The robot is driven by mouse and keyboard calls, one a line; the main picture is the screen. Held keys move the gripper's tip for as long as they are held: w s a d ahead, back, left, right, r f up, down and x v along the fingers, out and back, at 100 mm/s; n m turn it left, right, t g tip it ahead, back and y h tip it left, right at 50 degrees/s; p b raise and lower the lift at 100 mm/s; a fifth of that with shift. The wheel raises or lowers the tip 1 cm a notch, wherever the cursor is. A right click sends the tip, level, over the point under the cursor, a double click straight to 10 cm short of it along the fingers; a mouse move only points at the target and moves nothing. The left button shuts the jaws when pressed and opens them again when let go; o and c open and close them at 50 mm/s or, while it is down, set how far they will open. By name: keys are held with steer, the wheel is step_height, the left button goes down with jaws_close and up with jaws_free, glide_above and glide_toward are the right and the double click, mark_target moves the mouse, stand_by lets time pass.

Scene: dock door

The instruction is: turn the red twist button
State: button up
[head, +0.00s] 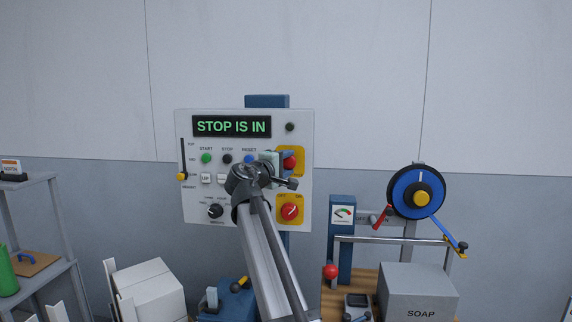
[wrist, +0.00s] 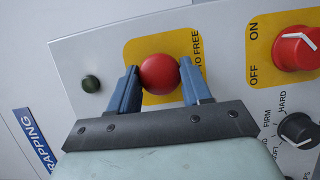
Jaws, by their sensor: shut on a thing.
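The red twist button (wrist: 160,74) is a round red knob on a yellow plate. In the wrist view the two blue fingers of my gripper (wrist: 159,88) stand on either side of it and are shut on it. In the head view the red button (head: 290,161) shows at the upper right of the white control panel (head: 193,210), partly hidden by my gripper (head: 277,160). The panel's display (head: 231,126) reads "STOP IS IN" in green.
A red ON/OFF rotary switch (head: 289,211) sits below on its own yellow plate. The panel also carries a slider (head: 182,176), small buttons and a black dial (head: 215,211). A blue reel (head: 401,198) and a SOAP box (head: 418,290) stand to the right.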

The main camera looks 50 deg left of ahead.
steer(key=shift+c, duration=1)
steer(key=shift+m, duration=0.3)
steer(key=m+g, duration=0.1)
steer(key=m, duration=0.1)
steer(key=shift+r+m+g, duration=0.15)
steer(key=shift+m+g, duration=0.15)
steer(key=shift+m, duration=0.1)
steer(key=shift+m+g, duration=0.7)
steer(key=shift+m, duration=0.7)
steer(key=shift+r, duration=0.1)
steer(key=o, duration=1.1)
steer(key=shift+c, duration=0.2)
